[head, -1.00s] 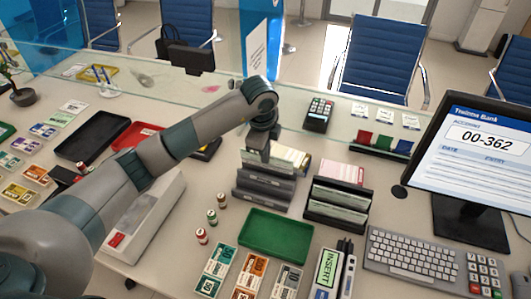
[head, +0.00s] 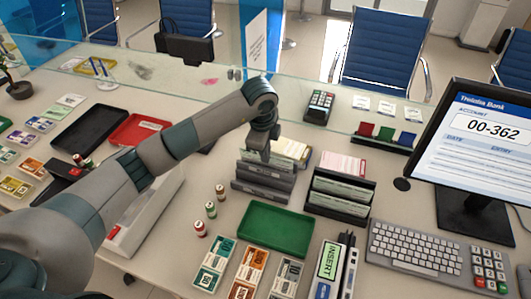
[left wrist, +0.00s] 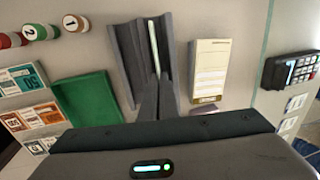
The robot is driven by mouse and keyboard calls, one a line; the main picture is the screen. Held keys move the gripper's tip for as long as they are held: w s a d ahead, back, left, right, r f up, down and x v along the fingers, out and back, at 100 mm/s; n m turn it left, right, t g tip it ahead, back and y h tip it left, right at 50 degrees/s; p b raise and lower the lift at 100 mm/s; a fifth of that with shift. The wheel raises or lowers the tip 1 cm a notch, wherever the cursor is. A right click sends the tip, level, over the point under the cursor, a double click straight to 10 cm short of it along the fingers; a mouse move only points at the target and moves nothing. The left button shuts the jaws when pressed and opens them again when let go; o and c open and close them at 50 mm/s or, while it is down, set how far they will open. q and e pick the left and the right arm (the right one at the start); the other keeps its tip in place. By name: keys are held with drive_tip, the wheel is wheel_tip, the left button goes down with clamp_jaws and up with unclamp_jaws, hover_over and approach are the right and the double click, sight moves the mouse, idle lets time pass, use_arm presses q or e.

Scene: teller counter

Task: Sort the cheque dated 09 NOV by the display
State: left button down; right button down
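The display (head: 492,150) on the right shows Account 00-362. My left gripper (head: 260,158) is low over the grey slotted rack (head: 262,188) in the head view. In the left wrist view the fingers (left wrist: 156,82) are close together, with a thin pale cheque (left wrist: 153,40) edge-on at their tips. The gripper looks shut on it, and the cheque stands between the walls of the rack (left wrist: 128,60). Its date cannot be read. My right gripper is not in view.
A second dark rack (head: 338,206) with pale slips stands to the right. The green tray (head: 275,228) is empty in front. A pale pad (head: 291,150) lies behind the first rack. The keyboard (head: 412,252) is at right.

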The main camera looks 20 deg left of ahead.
use_arm(q)
drive_tip(key=shift+f, duration=0.15)
drive_tip(key=c, duration=2)
unclamp_jaws()
drive_tip(key=shift+r+p, duration=0.55)
drive_tip(key=shift+r, duration=0.3)
drive_tip(key=shift+r+p, duration=1.6)
drive_tip(key=shift+r, duration=1.1)
